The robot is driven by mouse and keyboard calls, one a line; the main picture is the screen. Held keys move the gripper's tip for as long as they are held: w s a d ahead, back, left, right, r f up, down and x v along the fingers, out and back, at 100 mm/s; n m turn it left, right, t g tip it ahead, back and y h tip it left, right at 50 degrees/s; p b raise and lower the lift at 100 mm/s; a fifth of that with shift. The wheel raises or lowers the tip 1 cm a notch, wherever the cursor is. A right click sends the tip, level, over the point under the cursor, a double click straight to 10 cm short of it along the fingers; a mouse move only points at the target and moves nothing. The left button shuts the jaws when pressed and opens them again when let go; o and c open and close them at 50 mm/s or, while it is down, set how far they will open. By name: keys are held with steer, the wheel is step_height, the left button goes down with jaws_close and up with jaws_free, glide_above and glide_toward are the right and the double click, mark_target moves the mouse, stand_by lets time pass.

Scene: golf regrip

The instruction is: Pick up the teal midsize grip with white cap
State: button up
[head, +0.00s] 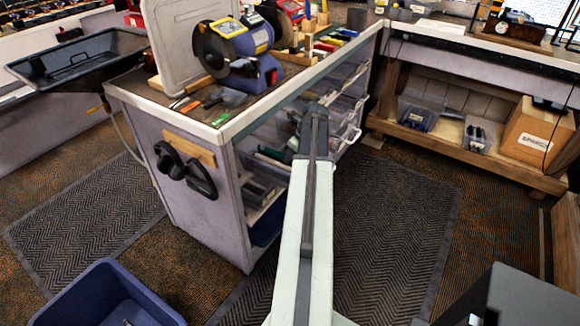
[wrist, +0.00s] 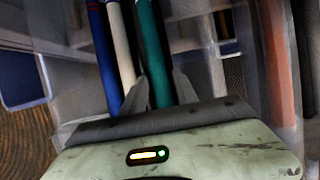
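The teal grip (wrist: 152,50) is a long rod in the wrist view, running from the top edge down between my fingers. Its white cap is not visible. My gripper (wrist: 162,90) is open around the lower visible part of the teal grip, with a gap by the right finger. The left finger is close to the teal grip and next to a white grip (wrist: 121,45); I cannot tell if it touches either. In the head view my arm reaches the cabinet's open shelves, and the fingers and the teal grip cannot be made out there.
A blue grip (wrist: 103,50) lies left of the white one. Clear bin walls and a blue bin (wrist: 20,75) are at the left of the wrist view. The cabinet (head: 190,205) has a grinder (head: 238,48) on top. A blue tub (head: 105,295) stands on the floor.

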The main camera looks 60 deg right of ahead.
steer(key=shift+r, duration=0.1)
jaws_close()
steer(key=shift+r, duration=0.1)
step_height(320, 180, up, 10)
steer(key=p, duration=1)
step_height(320, 180, up, 5)
steer(key=p, duration=0.5)
